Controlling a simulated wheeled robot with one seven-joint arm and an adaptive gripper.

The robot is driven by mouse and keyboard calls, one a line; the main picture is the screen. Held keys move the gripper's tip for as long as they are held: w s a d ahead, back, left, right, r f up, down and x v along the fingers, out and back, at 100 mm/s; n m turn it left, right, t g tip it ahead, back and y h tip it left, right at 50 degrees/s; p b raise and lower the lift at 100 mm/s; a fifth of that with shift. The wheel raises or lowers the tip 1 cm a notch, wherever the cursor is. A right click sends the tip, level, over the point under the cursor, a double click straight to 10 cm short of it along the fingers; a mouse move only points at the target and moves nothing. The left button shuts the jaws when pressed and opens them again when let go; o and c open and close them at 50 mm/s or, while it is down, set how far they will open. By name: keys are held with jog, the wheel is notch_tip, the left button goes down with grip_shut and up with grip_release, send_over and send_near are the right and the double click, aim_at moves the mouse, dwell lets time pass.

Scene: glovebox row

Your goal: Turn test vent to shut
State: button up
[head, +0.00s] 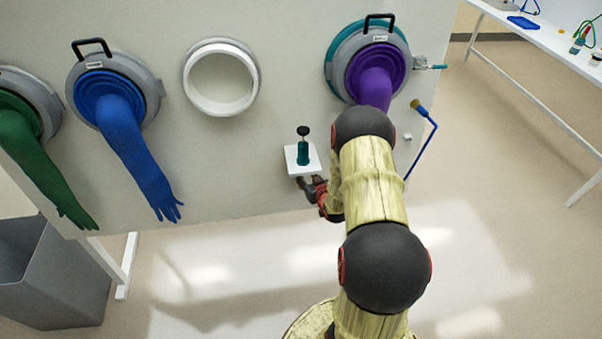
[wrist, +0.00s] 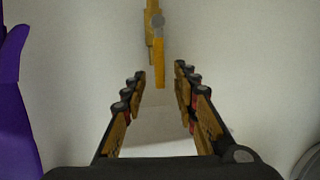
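A yellow-orange lever (wrist: 159,65) with a grey pivot sits on a yellow fitting (wrist: 151,22) on the pale panel in the wrist view. It looks like the test vent, though no label is readable. The lever runs down the picture from the pivot, roughly in line with the fitting. My gripper (wrist: 159,76) is open, with the lever's free end between or just beyond its fingertips; I cannot tell whether they touch. In the head view my gripper (head: 313,190) is partly hidden by my arm, just below a small white shelf, and I cannot make out the lever there.
The shelf (head: 290,163) holds a teal bottle-like item (head: 303,152). A purple glove (head: 374,85) hangs above my arm and shows at the wrist view's left edge (wrist: 14,90). A blue bent rod (head: 424,145) stands to the right. Blue (head: 135,150) and green (head: 35,165) gloves hang left.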

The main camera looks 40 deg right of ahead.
jog(key=shift+b+x, duration=0.35)
jog(key=shift+x, duration=1.7)
grip_shut()
